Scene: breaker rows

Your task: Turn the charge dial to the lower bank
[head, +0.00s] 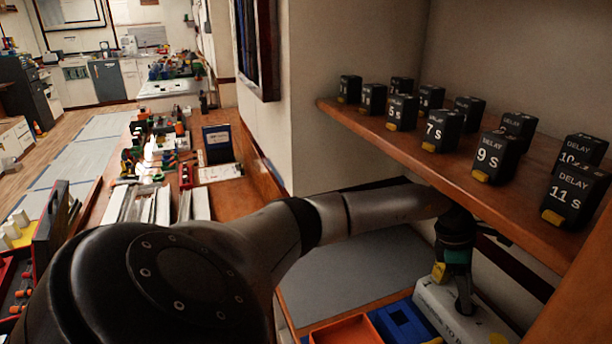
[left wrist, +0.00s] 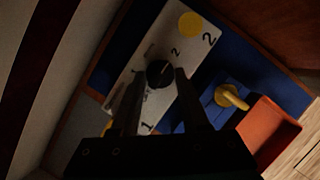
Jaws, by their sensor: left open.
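The charge dial is a round black knob (left wrist: 159,73) on a pale panel (left wrist: 201,62) in the left wrist view. The panel carries a yellow disc (left wrist: 190,24) and a large 2 at its upper end, and a 1 at its lower end. A faint pale mark on the knob seems to point toward the small 2. My left gripper (left wrist: 160,77) is open, its fingers on either side of the knob; I cannot tell whether they touch it. In the head view, my left gripper (head: 462,292) points down over the white panel box (head: 440,309); the knob is hidden there.
A blue block with a yellow lever (left wrist: 231,97) and an orange tray (left wrist: 268,131) lie beside the panel. A wooden shelf (head: 400,140) with several black delay blocks (head: 440,130) overhangs my left forearm closely. A grey mat (head: 350,275) is clear.

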